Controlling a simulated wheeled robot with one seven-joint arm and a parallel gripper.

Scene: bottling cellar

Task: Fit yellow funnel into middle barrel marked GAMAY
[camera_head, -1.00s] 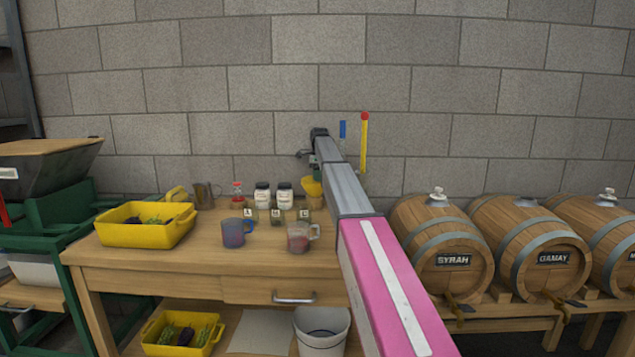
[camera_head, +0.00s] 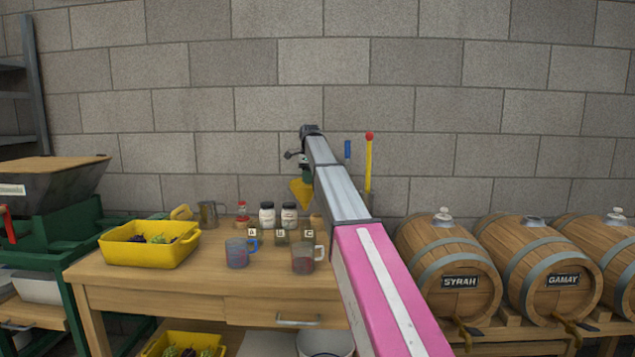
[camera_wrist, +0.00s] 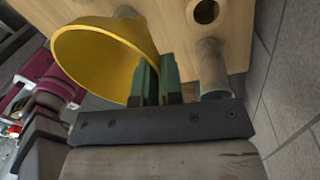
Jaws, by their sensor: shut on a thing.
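The yellow funnel (camera_head: 301,194) is in my gripper (camera_head: 303,165), held above the back of the wooden workbench in the head view. In the wrist view the funnel (camera_wrist: 100,52) shows its wide mouth, with its rim against the green fingers of my gripper (camera_wrist: 157,82), which are shut on it. The GAMAY barrel (camera_head: 538,264) lies on a rack at the right, between the SYRAH barrel (camera_head: 447,262) and a third barrel (camera_head: 612,250). The funnel's spout is mostly hidden in the wrist view.
The block wall stands close behind.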

